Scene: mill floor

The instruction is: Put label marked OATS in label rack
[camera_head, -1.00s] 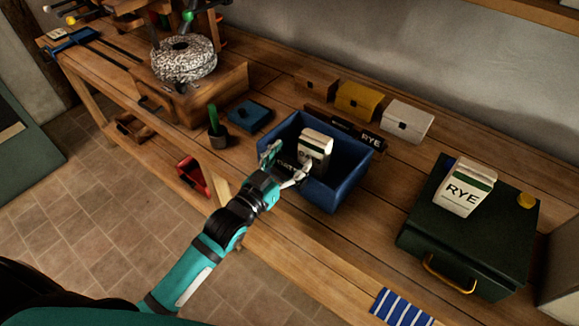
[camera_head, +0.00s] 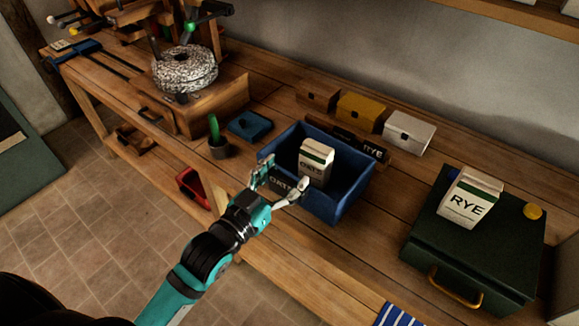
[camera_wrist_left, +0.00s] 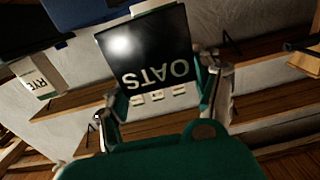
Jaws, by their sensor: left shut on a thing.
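My left gripper (camera_head: 282,185) is shut on the black OATS label (camera_head: 284,180), at the front left wall of the blue bin (camera_head: 340,205). In the left wrist view the label (camera_wrist_left: 148,50) stands between the fingers, its white lettering upside down. The label rack (camera_head: 345,140) is a long dark strip on the bench behind the bin. A black RYE label (camera_head: 374,151) sits at its right end. The bin partly hides the rack. My right gripper is not in view.
A carton (camera_head: 316,160) stands in the blue bin. Brown, yellow and white boxes (camera_head: 360,110) line the back of the rack. A RYE carton (camera_head: 470,198) stands on a green case (camera_head: 470,250) at right. A potted cactus (camera_head: 217,145) and blue box (camera_head: 250,125) are left of the bin.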

